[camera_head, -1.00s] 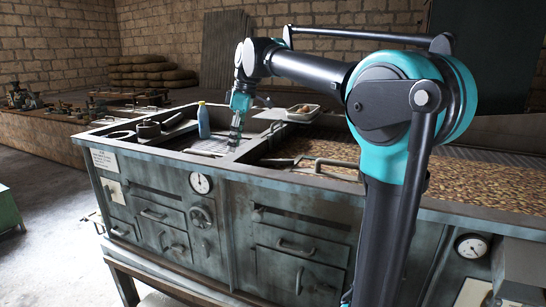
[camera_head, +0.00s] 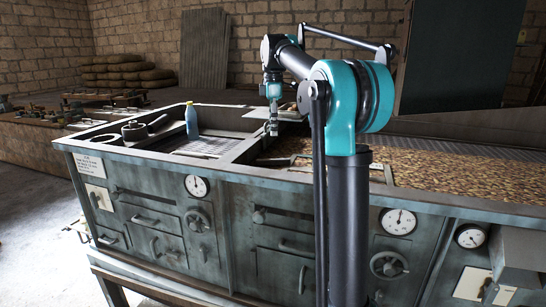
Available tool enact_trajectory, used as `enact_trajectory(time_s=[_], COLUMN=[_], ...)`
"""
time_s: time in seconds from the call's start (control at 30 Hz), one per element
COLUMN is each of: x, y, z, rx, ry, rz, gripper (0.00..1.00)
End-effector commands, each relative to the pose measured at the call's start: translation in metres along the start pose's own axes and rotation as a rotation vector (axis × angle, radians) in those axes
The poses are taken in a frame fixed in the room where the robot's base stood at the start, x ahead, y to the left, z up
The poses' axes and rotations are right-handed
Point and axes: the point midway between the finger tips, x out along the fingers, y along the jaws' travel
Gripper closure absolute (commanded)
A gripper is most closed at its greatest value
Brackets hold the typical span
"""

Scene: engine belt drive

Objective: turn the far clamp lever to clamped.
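My gripper (camera_head: 271,129) points down over the bench, near the divider between its left well and the bed of brown pieces. It is small and dark here, and I cannot tell whether its fingers are open or shut. I see nothing clearly held in it. I cannot make out the far clamp lever for certain, nor which way it is set. The metal bench (camera_head: 290,187) has several handles, dials and handwheels on its front. My arm hides part of the bench's middle and back.
A bed of brown pieces (camera_head: 450,172) fills the right side. A dial gauge (camera_head: 398,221) and a handwheel (camera_head: 389,264) are on the front panel. Bare floor shows at left.

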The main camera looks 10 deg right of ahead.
Motion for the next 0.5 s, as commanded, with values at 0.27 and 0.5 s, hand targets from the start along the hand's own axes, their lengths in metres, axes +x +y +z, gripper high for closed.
enact_trajectory(time_s=[0.27, 0.5], x=[0.056, 0.095], y=[0.0, 0.0], z=[0.0, -0.001], rx=[0.0, 0.0], ry=[0.0, 0.001], rz=[0.0, 0.0], gripper=[0.62, 0.62])
